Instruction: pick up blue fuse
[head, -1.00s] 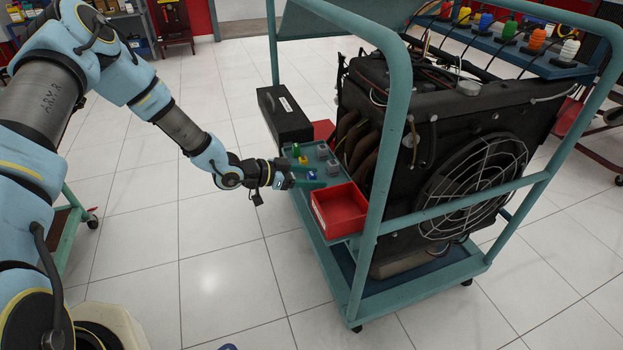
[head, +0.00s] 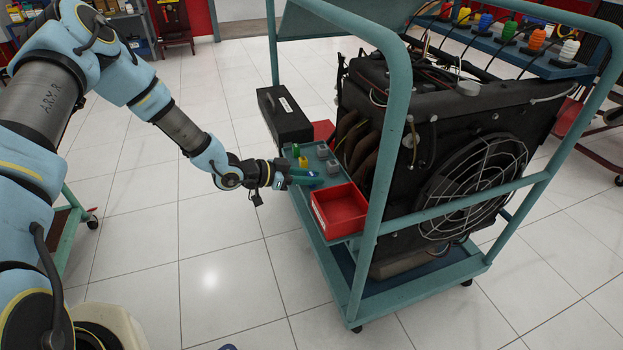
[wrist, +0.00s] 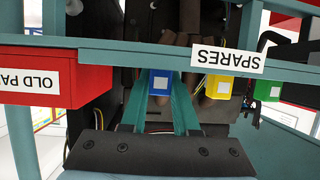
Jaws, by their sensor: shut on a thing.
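The blue fuse (wrist: 160,82) shows a pale square on its face in the wrist view. My gripper (wrist: 161,98) has its two green fingers closed in on the fuse from both sides. In the head view my gripper (head: 312,177) is at the cart's side shelf, and its fingers mostly hide the blue fuse there. A yellow fuse (wrist: 219,87) and a green fuse (wrist: 266,88) sit in a row beside the blue one, under the SPARES label (wrist: 228,60). I cannot tell whether the blue fuse is clear of its seat.
A red bin (head: 340,210) stands close beside the gripper; its OLD PA... label shows in the wrist view (wrist: 30,80). A black box (head: 284,115) stands at the shelf's far end. The cart's teal upright (head: 385,170) and the engine (head: 450,150) are to the right. Open floor lies left.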

